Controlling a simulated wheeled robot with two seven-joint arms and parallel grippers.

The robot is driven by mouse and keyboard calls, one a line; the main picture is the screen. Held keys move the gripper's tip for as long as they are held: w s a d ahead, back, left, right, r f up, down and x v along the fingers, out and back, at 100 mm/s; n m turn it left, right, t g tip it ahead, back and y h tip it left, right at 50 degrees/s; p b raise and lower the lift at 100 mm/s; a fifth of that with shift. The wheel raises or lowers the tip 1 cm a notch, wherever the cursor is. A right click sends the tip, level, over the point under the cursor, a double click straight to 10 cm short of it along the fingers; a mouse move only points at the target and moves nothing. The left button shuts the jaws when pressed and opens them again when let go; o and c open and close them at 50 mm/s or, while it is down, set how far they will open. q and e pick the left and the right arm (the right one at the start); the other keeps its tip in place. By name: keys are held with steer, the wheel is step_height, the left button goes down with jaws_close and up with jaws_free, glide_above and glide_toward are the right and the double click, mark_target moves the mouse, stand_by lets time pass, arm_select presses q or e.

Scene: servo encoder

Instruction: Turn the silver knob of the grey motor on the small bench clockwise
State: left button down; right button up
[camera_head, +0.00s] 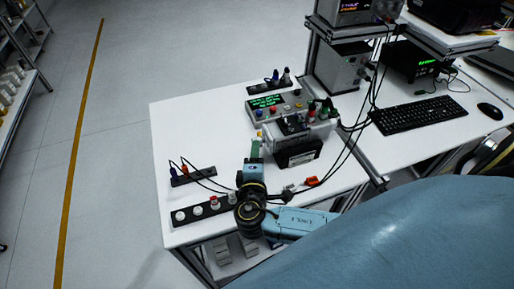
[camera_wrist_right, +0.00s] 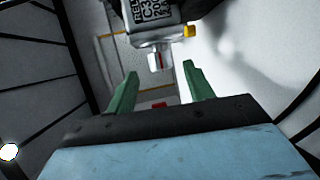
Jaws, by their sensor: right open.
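The grey motor (camera_wrist_right: 150,30), with dark printed lettering, is at the top of the right wrist view. Its silver knob (camera_wrist_right: 155,62), with a red mark, points toward my right gripper (camera_wrist_right: 159,80). The gripper's two green fingers are spread apart and empty. Their tips are just short of the knob, one toward each side, with no clear contact. In the head view my right gripper (camera_head: 256,148) is beside the left end of the motor unit on the small white bench (camera_head: 178,125); I cannot make out the knob there. My left gripper is not in view.
A control box with a green display (camera_head: 266,102) stands behind the motor unit. A black strip with several round buttons (camera_head: 200,209) lies along the front edge. Cables run across the bench's right side. A keyboard (camera_head: 418,115) lies on the right table. The bench's back left is clear.

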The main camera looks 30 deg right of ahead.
steer(key=v, duration=0.8)
steer(key=shift+s+a+b, duration=0.2)
steer(key=shift+s+b, duration=0.1)
steer(key=shift+b, duration=0.05)
